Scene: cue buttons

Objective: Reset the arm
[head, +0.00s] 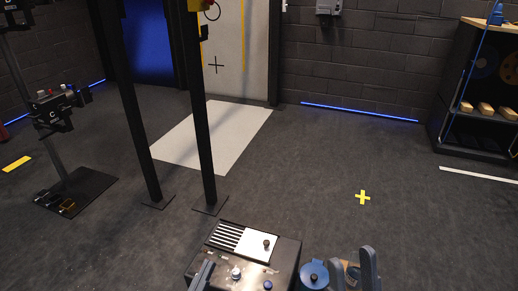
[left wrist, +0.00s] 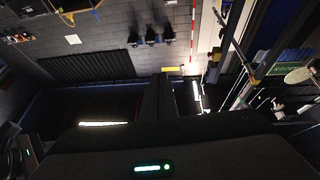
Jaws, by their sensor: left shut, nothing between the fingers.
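A dark console box (head: 225,262) stands at the bottom of the head view. Its top has a slotted black-and-white panel, a white plate with a dark knob (head: 266,244), a pale button (head: 236,273) and a blue button (head: 268,285). My left gripper (head: 202,275) shows as narrow grey fingers at the box's front left, shut and empty. In the left wrist view its dark fingers (left wrist: 158,98) are together, with no task object near them. My right gripper (head: 354,268) shows as two grey fingers apart at the bottom right, beside a round blue disc (head: 314,274).
Two black posts (head: 203,120) stand on the floor behind the box. A stand with a boxed device (head: 55,108) is at the left. A shelf unit (head: 480,95) is at the right. The floor around the yellow cross (head: 363,197) is clear.

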